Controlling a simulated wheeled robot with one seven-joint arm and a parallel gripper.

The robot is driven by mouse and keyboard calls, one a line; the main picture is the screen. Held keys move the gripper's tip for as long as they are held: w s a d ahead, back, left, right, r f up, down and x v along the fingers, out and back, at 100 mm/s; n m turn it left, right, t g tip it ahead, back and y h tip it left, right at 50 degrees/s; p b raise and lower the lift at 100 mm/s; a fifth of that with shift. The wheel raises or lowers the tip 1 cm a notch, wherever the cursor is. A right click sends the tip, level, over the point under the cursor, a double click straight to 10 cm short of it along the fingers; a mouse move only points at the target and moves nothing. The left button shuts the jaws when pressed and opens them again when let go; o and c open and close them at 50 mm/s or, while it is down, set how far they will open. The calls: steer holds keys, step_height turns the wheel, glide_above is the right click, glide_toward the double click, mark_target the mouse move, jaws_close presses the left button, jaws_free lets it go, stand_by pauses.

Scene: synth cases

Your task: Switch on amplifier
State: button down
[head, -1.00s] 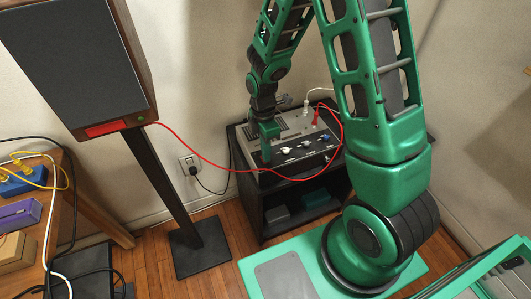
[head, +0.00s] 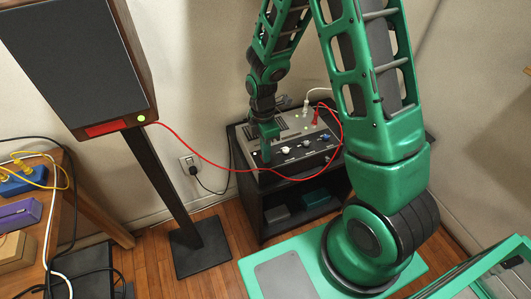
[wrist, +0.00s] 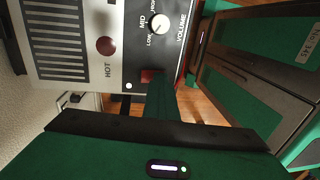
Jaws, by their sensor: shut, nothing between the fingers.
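The amplifier (head: 290,128) is a grey box with a row of knobs, standing on a dark shelf. In the wrist view its front panel (wrist: 118,12) shows a knob by the words MID and VOLUME and a dark red round lamp (wrist: 105,45) by the word HOT. A small red switch (wrist: 147,77) sits at the panel's edge, partly hidden by my finger. My gripper (head: 266,156) is shut and empty, pointing down at the panel's left end. In the wrist view its fingertips (wrist: 160,90) are at the switch; I cannot tell whether they touch it.
A tall speaker (head: 85,65) on a stand has a lit green light (head: 141,119). A red cable (head: 205,162) hangs between it and the amplifier. A wooden table (head: 70,200) with cables stands at the left. Floor is free between the stand and the shelf.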

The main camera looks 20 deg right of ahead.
steer(key=shift+w+r, duration=0.1)
steer(key=shift+w, duration=0.65)
steer(key=shift+r, duration=0.1)
step_height(320, 180, up, 14)
steer(key=w, duration=0.1)
steer(key=shift+w, duration=0.4)
steer(key=shift+s+f, duration=0.1)
steer(key=shift+f, duration=0.1)
steer(key=shift+s, duration=0.75)
